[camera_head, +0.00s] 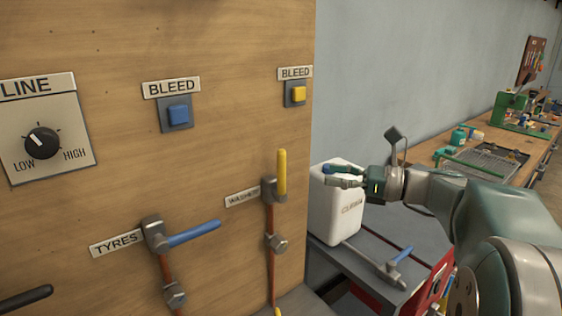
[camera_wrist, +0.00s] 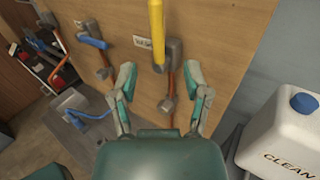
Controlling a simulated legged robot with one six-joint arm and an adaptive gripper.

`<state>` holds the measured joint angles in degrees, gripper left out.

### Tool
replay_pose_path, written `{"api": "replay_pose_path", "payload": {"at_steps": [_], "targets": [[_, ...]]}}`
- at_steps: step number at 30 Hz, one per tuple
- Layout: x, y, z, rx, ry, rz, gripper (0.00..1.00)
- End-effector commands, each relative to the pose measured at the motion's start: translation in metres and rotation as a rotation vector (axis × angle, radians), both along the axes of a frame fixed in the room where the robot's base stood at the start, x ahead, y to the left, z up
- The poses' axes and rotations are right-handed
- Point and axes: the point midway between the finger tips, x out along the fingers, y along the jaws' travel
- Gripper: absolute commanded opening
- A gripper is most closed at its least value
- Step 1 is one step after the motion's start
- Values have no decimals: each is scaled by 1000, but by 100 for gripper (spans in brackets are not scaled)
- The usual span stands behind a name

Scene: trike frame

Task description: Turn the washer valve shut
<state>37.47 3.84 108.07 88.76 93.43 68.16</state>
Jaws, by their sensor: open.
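The washer valve has a yellow lever handle (camera_head: 281,172) that stands upright, in line with its copper pipe, at the right part of the wooden panel. Its label (camera_head: 243,197) is small and partly covered by the valve. In the wrist view the yellow handle (camera_wrist: 157,35) is at the top middle, beyond the fingertips. My gripper (camera_head: 345,176) is to the right of the panel, apart from the valve, in front of the white jug. In the wrist view my gripper (camera_wrist: 165,85) is open, with nothing between its fingers.
A yellow bleed button (camera_head: 298,94) and a blue one (camera_head: 178,113) sit above. A white jug (camera_head: 336,205) stands on a grey cart at the right. A workbench (camera_head: 490,150) runs behind.

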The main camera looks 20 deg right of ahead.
Motion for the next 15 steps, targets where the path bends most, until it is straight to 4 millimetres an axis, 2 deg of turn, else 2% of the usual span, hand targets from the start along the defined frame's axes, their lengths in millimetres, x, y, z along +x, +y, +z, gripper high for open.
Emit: {"api": "replay_pose_path", "payload": {"at_steps": [5,15], "targets": [[11,18,0,0,0,5,61],[45,70,0,-1,0,6,61]]}}
